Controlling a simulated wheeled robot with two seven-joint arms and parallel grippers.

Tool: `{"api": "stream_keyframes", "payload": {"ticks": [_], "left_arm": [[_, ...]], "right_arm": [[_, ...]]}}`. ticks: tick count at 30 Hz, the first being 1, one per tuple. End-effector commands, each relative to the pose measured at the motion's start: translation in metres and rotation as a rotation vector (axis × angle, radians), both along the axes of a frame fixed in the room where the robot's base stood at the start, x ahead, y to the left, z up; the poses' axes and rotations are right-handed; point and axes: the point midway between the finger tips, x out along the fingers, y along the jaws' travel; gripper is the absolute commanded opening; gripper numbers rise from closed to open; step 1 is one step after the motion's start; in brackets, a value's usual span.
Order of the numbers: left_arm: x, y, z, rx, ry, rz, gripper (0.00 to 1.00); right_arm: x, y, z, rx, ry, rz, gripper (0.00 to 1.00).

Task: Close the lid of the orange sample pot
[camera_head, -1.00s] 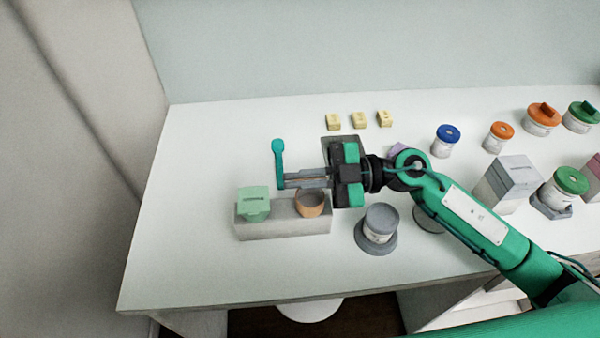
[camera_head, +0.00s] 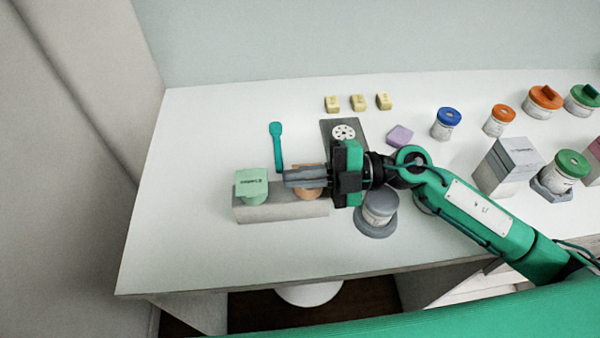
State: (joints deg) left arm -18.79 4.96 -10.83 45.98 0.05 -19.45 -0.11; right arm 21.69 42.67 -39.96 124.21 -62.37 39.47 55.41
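The orange sample pot (camera_head: 308,193) stands at the right end of a grey block (camera_head: 284,211). My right gripper (camera_head: 287,177) is over it, pointing left, with its fingers together and nothing seen between them. The fingers hide the middle of the pot. Some orange shows above the fingers and some below, so I cannot tell whether the lid is open or closed, or whether the fingers touch it. My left gripper is not in view.
A green pot (camera_head: 252,184) sits at the block's left end. A teal spoon-like tool (camera_head: 277,148) is just behind. A grey lidded pot (camera_head: 379,207) stands under my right arm. Jars and boxes fill the right side. The table's left part is clear.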

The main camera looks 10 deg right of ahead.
Motion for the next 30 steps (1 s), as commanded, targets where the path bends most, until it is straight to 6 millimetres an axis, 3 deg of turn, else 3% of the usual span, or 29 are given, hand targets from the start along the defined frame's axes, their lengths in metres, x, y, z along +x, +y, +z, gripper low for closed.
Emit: {"api": "stream_keyframes", "payload": {"ticks": [9, 13, 23, 30], "left_arm": [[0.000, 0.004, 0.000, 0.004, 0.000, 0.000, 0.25], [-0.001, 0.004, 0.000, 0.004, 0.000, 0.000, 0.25], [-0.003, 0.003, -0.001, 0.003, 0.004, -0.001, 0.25], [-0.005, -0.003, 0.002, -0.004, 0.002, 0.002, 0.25]], "right_arm": [[0.000, 0.000, 0.000, 0.000, 0.000, 0.001, 0.00], [0.000, 0.000, 0.000, 0.000, 0.000, 0.000, 0.25], [0.000, 0.000, 0.004, -0.001, -0.001, 0.000, 0.25], [0.000, 0.000, 0.042, -0.002, -0.007, 0.001, 0.25]]}}
